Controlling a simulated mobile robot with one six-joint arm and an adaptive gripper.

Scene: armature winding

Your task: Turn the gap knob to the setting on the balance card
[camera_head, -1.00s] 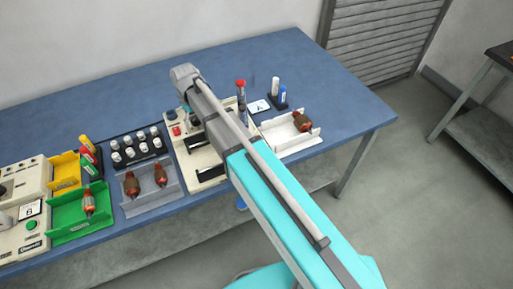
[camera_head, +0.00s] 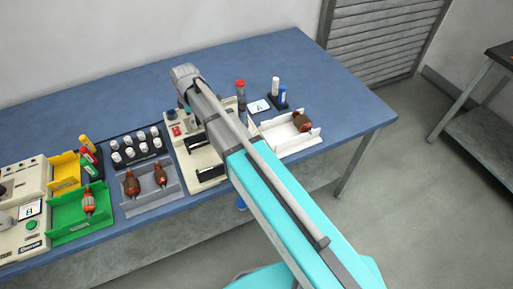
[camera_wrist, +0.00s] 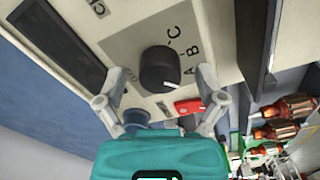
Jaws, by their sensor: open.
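The black gap knob (camera_wrist: 159,69) is on the cream panel of a machine, in the middle of the wrist view. The letters A, B and C are printed beside it, and the white mark on its rim is toward the A side. My gripper (camera_wrist: 164,82) is open, with one finger on each side of the knob in the picture; I cannot tell if either touches it. In the head view my arm hides the knob. A small white card (camera_head: 258,106) that seems to read A stands on the bench, right of the machine (camera_head: 207,173).
A red switch (camera_wrist: 189,106) and a blue round part (camera_wrist: 136,117) sit near the knob. A white tray (camera_head: 284,146) holds an armature at the right. Grey (camera_head: 151,199) and green (camera_head: 66,226) trays are at the left. Another lettered card (camera_head: 29,211) is on the left machine.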

